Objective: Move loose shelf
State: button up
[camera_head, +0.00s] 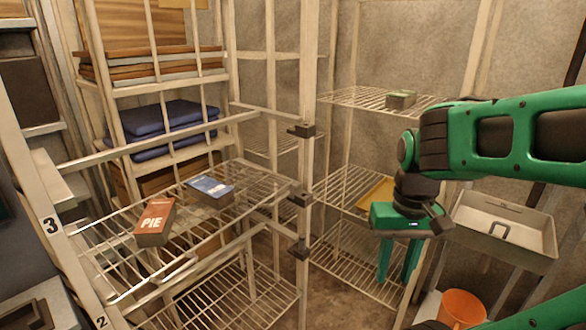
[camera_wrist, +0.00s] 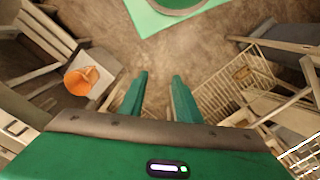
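Several wire shelves are in the head view; I cannot tell for sure which one is loose. One wire shelf (camera_head: 103,227) in the left rack bears a red box marked PIE (camera_head: 152,222) and a blue box (camera_head: 209,190). A bare wire shelf (camera_head: 235,297) is below it. The right rack has an upper wire shelf (camera_head: 361,98), a middle one (camera_head: 337,187) and a lower one (camera_head: 350,274). My gripper (camera_head: 397,279) is open and empty, fingers pointing down, in front of the right rack. Its parted fingers also show in the wrist view (camera_wrist: 159,84).
A small green box (camera_head: 401,99) and a yellow tray (camera_head: 376,193) are on the right rack. A grey bin (camera_head: 507,233) and an orange bucket (camera_head: 462,308) stand at right. Upright posts with dark brackets (camera_head: 301,130) divide the racks. Bare floor (camera_wrist: 165,45) lies below my gripper.

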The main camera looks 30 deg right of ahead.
aim_at(188, 254)
jog(key=k, duration=1)
jog(key=u, duration=0.9)
jog(key=i, duration=1.5)
jog(key=z, duration=1.4)
